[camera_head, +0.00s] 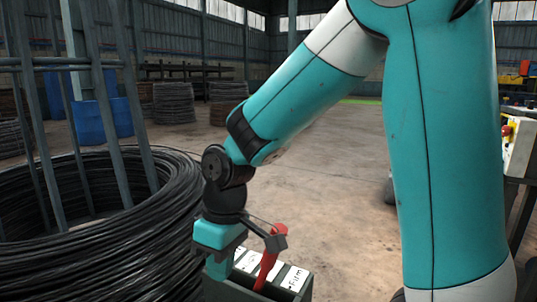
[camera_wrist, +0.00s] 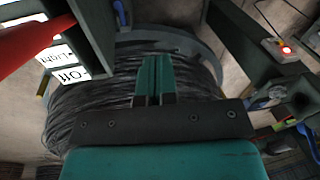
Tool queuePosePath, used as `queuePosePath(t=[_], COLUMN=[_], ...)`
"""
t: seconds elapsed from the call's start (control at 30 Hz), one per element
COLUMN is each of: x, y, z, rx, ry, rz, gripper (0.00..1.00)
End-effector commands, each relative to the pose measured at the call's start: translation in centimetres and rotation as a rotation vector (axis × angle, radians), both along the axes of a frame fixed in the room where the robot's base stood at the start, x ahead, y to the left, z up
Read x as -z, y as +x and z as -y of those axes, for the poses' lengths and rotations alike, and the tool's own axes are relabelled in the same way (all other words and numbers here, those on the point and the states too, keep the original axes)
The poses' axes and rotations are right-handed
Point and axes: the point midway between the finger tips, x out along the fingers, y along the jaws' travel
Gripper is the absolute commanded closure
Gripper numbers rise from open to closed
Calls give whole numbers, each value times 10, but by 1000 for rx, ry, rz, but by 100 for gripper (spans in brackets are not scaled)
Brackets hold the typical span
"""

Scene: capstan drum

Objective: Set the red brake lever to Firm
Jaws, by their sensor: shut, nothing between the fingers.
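The red brake lever (camera_head: 267,266) rises from a dark box (camera_head: 305,291) at the bottom of the head view. It leans across the white labels, just left of the rightmost label (camera_head: 293,278), whose lettering is small and turned. In the wrist view the lever (camera_wrist: 30,38) crosses the top left corner, beyond the Light label (camera_wrist: 56,55) and the Off label (camera_wrist: 72,75). My gripper (camera_head: 217,268) points down at the left side of the box. Its fingers (camera_wrist: 154,63) are together and empty, apart from the lever. The lever's pivot is hidden.
A big coil of black wire (camera_head: 95,245) fills the left, with grey metal posts (camera_head: 120,130) standing in it. Blue drums (camera_head: 100,118) and more coils (camera_head: 173,103) stand behind. A control panel with a lit button (camera_wrist: 286,49) is at the wrist view's upper right. Open floor lies behind.

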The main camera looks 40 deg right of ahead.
Motion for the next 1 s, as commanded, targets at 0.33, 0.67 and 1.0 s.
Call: queuePosePath(t=[0.33,0.67,1.0], x=[-112,-164,-156], y=[54,79,80], z=[63,118,132], rx=[64,104,110], ry=[-103,-174,-192], rz=[-77,-150,-173], gripper=[100,100,100])
